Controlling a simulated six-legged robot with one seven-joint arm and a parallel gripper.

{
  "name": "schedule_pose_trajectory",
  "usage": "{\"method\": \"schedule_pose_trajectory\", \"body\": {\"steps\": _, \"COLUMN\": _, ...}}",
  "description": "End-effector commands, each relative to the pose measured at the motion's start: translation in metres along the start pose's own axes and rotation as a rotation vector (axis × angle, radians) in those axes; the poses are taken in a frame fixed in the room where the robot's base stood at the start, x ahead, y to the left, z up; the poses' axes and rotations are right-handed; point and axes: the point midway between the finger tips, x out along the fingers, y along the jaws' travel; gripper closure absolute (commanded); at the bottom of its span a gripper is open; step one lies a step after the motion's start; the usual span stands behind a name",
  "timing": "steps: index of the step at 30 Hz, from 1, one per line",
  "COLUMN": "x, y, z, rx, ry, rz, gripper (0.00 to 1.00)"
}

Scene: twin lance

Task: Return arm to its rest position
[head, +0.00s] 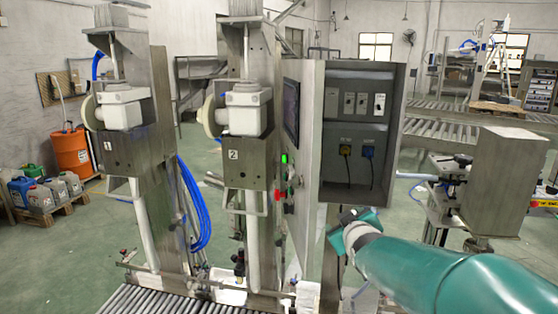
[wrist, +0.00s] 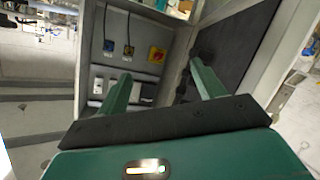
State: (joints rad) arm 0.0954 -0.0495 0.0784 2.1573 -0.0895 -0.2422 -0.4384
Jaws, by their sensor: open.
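My arm reaches in from the lower right of the head view, teal with a pale grey wrist joint. My gripper (wrist: 160,88) shows in the wrist view as two green fingers set wide apart on a dark bar. Nothing is between the fingers. In the head view the hand is seen from behind, in front of the lower edge of the open grey control cabinet (head: 393,83), and its fingertips are hidden. In the wrist view the cabinet interior (wrist: 128,48), with sockets and switches, lies beyond the fingers. I cannot tell the exact gap to it.
Two steel lance columns, marked 1 (head: 124,153) and 2 (head: 247,157), stand left of the cabinet over a roller conveyor (head: 150,300). A steel box on a stand (head: 507,180) is at the right, close to my arm. An orange drum (head: 73,153) stands far left.

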Motion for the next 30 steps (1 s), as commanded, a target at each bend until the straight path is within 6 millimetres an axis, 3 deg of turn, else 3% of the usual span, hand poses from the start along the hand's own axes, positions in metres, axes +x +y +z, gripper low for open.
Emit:
{"method": "schedule_pose_trajectory", "body": {"steps": 1, "x": -0.021, "y": -0.002, "z": 0.003, "rx": 0.033, "ry": -0.046, "rz": -0.016, "gripper": 0.32}}
{"method": "schedule_pose_trajectory", "body": {"steps": 8, "x": -0.115, "y": -0.023, "z": 0.041, "rx": 0.208, "ry": -0.307, "rz": -0.098, "gripper": 0.32}}
{"method": "schedule_pose_trajectory", "body": {"steps": 15, "x": -0.218, "y": -0.055, "z": 0.09, "rx": 0.391, "ry": -0.581, "rz": -0.165, "gripper": 0.32}}
{"method": "schedule_pose_trajectory", "body": {"steps": 18, "x": -0.252, "y": -0.067, "z": 0.108, "rx": 0.45, "ry": -0.675, "rz": -0.184, "gripper": 0.32}}
{"method": "schedule_pose_trajectory", "body": {"steps": 23, "x": -0.28, "y": -0.078, "z": 0.124, "rx": 0.495, "ry": -0.757, "rz": -0.2, "gripper": 0.32}}
{"method": "schedule_pose_trajectory", "body": {"steps": 30, "x": -0.283, "y": -0.08, "z": 0.126, "rx": 0.5, "ry": -0.768, "rz": -0.202, "gripper": 0.32}}
